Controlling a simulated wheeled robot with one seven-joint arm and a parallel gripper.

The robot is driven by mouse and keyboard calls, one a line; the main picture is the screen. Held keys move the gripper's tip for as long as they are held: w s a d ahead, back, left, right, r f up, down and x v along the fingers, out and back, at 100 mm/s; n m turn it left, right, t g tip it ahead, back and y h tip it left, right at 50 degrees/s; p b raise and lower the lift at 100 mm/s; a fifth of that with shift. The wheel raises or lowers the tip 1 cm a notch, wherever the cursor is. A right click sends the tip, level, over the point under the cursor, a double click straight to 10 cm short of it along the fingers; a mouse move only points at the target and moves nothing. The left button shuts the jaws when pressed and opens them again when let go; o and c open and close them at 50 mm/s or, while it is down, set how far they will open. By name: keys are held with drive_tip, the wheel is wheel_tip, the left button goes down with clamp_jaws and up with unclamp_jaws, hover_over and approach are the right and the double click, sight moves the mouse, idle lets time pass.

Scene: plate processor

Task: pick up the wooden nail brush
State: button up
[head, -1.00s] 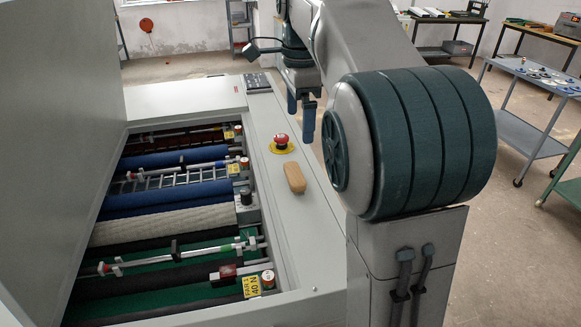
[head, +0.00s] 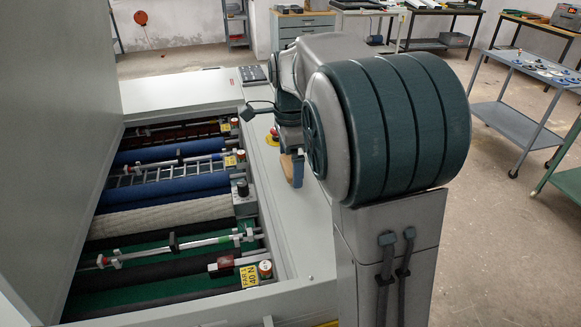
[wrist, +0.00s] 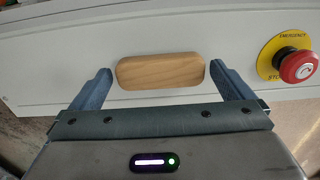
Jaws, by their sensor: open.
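The wooden nail brush (wrist: 161,71) is a tan, rounded block lying lengthwise across the wrist view on the machine's light ledge. My gripper (wrist: 160,78) is open, with one blue finger beyond each end of the brush and gaps at both ends. From the wrist view I cannot tell how far the fingertips are above the ledge. In the head view, my gripper and arm cover most of the brush (head: 286,166); only a tan part shows beside a finger.
A red emergency stop button (wrist: 297,66) on a yellow disc stands on the ledge right of the brush in the wrist view. The open roller bay (head: 170,222) lies left of the ledge in the head view.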

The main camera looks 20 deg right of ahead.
drive_tip(key=shift+f, duration=0.1)
drive_tip(key=shift+c, duration=0.3)
drive_tip(key=c, duration=0.8)
drive_tip(key=shift+c, duration=0.2)
drive_tip(key=shift+r, duration=0.35)
drive_tip(key=r, duration=0.3)
drive_tip(key=shift+d+r+b, duration=0.25)
drive_tip(key=shift+r+b, duration=0.05)
drive_tip(key=shift+r, duration=0.05)
drive_tip(key=s+d+r, duration=0.1)
drive_tip(key=d+r, duration=0.5)
drive_tip(key=d, duration=0.5)
drive_tip(key=shift+s+r+b, duration=0.3)
drive_tip(key=shift+s+b, duration=0.05)
